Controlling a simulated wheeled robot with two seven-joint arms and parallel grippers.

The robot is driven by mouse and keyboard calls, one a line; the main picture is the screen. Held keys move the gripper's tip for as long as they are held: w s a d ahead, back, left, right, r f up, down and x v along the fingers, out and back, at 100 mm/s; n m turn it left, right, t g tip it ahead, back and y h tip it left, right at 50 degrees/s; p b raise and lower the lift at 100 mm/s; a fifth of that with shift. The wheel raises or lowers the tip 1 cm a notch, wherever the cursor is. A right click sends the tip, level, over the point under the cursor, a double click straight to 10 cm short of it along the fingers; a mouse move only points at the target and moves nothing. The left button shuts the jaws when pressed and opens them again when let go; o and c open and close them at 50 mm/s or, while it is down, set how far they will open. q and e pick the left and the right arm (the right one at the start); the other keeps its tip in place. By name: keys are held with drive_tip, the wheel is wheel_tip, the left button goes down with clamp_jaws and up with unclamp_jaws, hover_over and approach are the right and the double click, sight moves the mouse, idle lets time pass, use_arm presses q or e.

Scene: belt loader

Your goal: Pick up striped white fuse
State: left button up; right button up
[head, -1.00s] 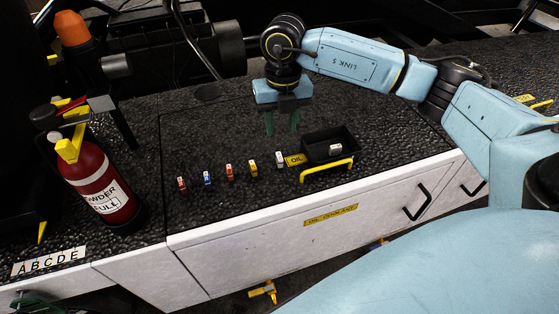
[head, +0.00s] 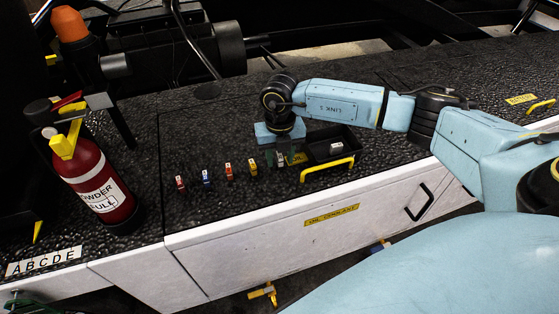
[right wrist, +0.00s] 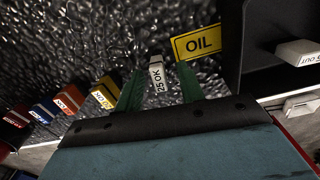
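The white fuse (head: 279,160) stands on the dark textured counter, at the right end of a row of fuses. In the right wrist view the white fuse (right wrist: 157,74) shows dark lettering and lies between the two green fingers. My right gripper (head: 279,158) is low over the counter with its fingers on either side of the fuse. In the right wrist view the gripper (right wrist: 157,88) is open, with gaps between each finger and the fuse. My left gripper is not in view.
Yellow (head: 253,168), orange (head: 229,172), blue (head: 207,177) and red (head: 180,183) fuses stand to the left. A black tray (head: 312,155) holding another white piece (head: 337,147) is close on the right, beside the yellow OIL label (right wrist: 197,43). A fire extinguisher (head: 100,185) stands far left.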

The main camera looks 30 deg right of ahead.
drive_tip(key=shift+f, duration=0.2)
clamp_jaws()
